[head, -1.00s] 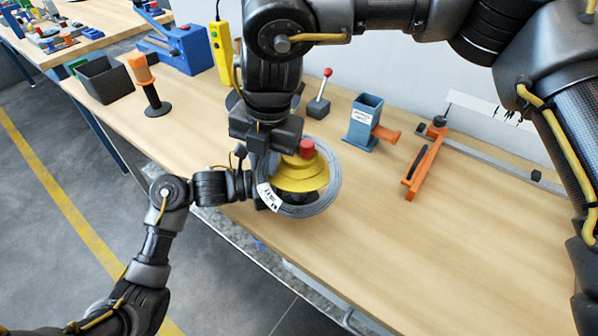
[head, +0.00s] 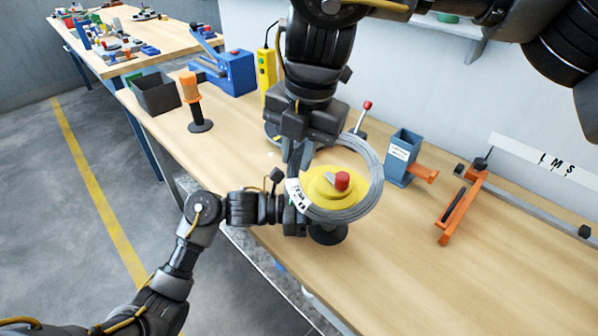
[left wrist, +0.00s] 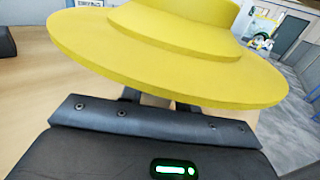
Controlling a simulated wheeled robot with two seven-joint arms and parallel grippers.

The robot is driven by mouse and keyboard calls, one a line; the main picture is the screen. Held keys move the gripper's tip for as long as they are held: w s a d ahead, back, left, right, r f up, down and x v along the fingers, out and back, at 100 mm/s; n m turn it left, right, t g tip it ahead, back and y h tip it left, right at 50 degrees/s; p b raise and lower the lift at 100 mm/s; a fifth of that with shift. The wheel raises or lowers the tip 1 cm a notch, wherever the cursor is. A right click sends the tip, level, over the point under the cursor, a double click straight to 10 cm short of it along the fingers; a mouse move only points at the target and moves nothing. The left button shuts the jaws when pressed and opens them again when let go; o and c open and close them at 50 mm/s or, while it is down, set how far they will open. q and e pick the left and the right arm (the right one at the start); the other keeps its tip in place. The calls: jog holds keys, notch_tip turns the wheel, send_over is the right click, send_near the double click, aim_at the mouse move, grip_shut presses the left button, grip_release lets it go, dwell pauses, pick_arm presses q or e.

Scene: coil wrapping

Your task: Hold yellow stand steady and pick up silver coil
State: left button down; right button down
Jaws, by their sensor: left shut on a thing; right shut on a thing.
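The silver coil (head: 374,198), with a white label, is a ring around the yellow stand (head: 322,186) in the head view. Its front passes over the yellow disc's lower edge. The stand has a red knob (head: 342,181) on top and a black base (head: 328,234) on the bench. My right gripper (head: 298,165) comes from above and is shut on the coil's left rear side. My left gripper (head: 303,217) is shut on the stand, low at its left, its fingertips partly hidden. The left wrist view shows the stand's stepped yellow discs (left wrist: 170,50) just beyond the jaw; no coil shows there.
A blue holder (head: 402,158) and an orange clamp-like tool (head: 462,208) stand to the right. A red-knobbed lever (head: 363,115) is behind the coil. An orange-handled tool (head: 193,100) and black bin (head: 157,93) are at left. The right front of the bench is clear.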

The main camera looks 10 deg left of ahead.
jog(key=shift+r, duration=1.05)
pick_arm(q)
jog(key=c, duration=0.9)
grip_release()
jog(key=shift+c, duration=0.2)
